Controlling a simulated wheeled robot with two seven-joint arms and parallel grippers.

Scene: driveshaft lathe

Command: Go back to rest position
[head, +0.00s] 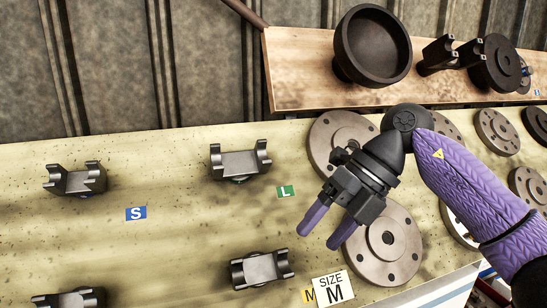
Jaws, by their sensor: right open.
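My right arm comes in from the right with a purple sleeve. My right gripper (325,228) is open and empty, with its two purple fingers apart above the table (180,240). It hovers just left of a flanged disc (398,250) and above right of a dark yoke (260,268). My left gripper is not in view.
Other yokes stand at the left (76,180), the middle (240,160) and the bottom left. Labels S (136,213), L (286,191) and size M (333,290) lie near them. Several discs lie at right. A wooden shelf (300,75) behind holds a dark cup (372,48).

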